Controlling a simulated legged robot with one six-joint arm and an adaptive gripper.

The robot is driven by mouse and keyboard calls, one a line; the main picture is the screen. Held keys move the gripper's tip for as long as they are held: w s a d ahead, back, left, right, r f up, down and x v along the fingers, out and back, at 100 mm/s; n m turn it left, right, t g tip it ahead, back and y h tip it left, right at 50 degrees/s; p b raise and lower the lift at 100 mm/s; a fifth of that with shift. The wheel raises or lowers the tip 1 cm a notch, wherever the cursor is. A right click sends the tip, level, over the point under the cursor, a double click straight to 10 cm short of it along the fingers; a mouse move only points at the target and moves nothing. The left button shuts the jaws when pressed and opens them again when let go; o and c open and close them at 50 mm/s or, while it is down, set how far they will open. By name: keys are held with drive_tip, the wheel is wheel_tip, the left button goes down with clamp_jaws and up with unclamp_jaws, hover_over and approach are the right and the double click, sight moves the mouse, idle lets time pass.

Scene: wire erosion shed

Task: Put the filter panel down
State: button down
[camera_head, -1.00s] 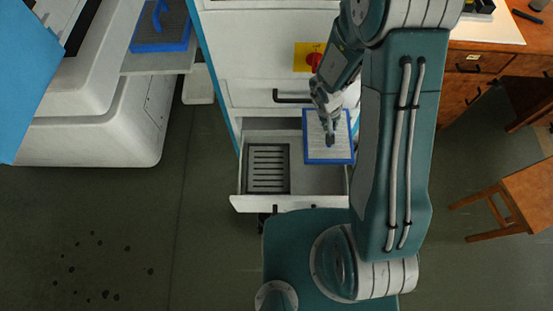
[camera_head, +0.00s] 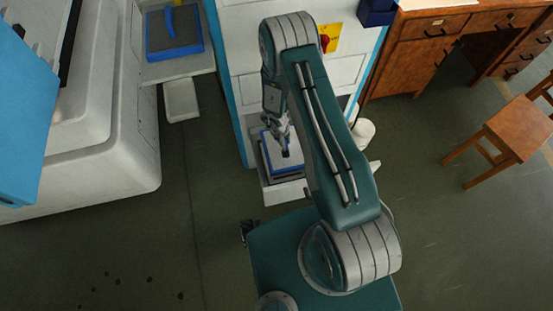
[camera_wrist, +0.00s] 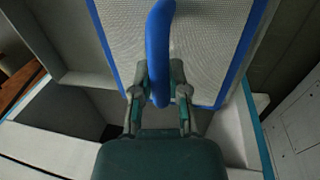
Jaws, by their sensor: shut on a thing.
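The filter panel, blue-framed with a pale mesh face and a blue handle, is held by my gripper (camera_head: 284,148). In the head view the panel (camera_head: 268,152) is over the open drawer (camera_head: 284,194), partly hidden by my gripper and arm. In the wrist view my gripper's fingers (camera_wrist: 160,92) are shut on the blue handle (camera_wrist: 160,45), one on each side. The mesh (camera_wrist: 212,40) fills the top of that view, with pale walls around and below it. I cannot tell whether the panel touches the drawer.
Another blue-framed panel (camera_head: 174,32) with a blue handle lies on a machine ledge at upper left. A white bin (camera_head: 362,132) stands right of my arm. Dark floor at lower left is open, with small spots.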

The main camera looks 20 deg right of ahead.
drive_tip(key=f, duration=0.4)
drive_tip(key=shift+d+f, duration=0.1)
drive_tip(key=shift+d, duration=0.15)
drive_tip(key=f, duration=0.2)
drive_tip(key=a+f, duration=0.1)
drive_tip(key=f, duration=0.1)
drive_tip(key=shift+f, duration=0.25)
drive_tip(key=shift+d, duration=0.3)
drive_tip(key=c, duration=0.6)
unclamp_jaws()
drive_tip(key=shift+c, duration=0.2)
drive_tip(key=shift+a, duration=0.2)
